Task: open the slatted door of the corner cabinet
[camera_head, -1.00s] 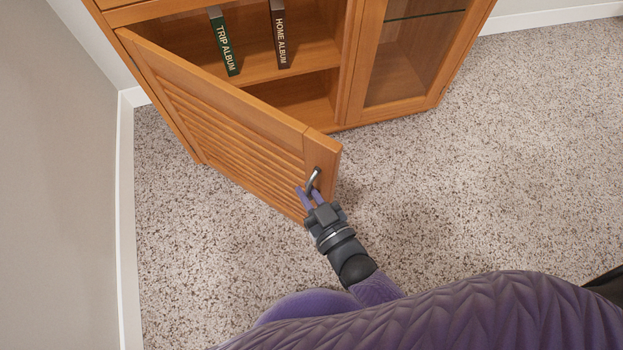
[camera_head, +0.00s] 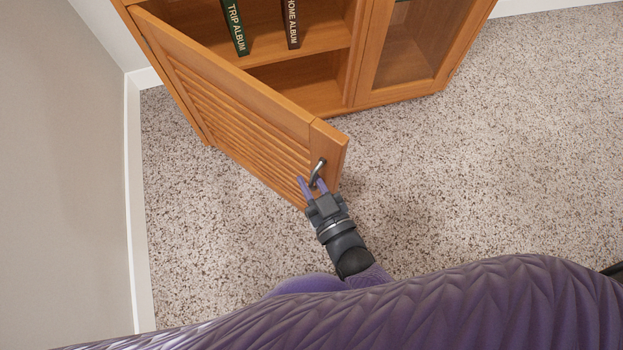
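The slatted door (camera_head: 235,115) of the wooden corner cabinet (camera_head: 356,60) stands well open. It is hinged at the left and swung out toward me. Its dark metal handle (camera_head: 319,170) is near the free edge. My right gripper (camera_head: 312,182) is at the handle, its two purple fingers visibly apart. The handle's lower end lies between or just over the fingertips, and I see no firm grip on it. My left gripper is not in view.
A green trip album (camera_head: 235,27) and a brown home album (camera_head: 292,24) stand on the cabinet shelf. A glass door (camera_head: 408,58) is at the right. A grey wall (camera_head: 60,180) is close at the left. The speckled carpet (camera_head: 500,170) is clear at the right.

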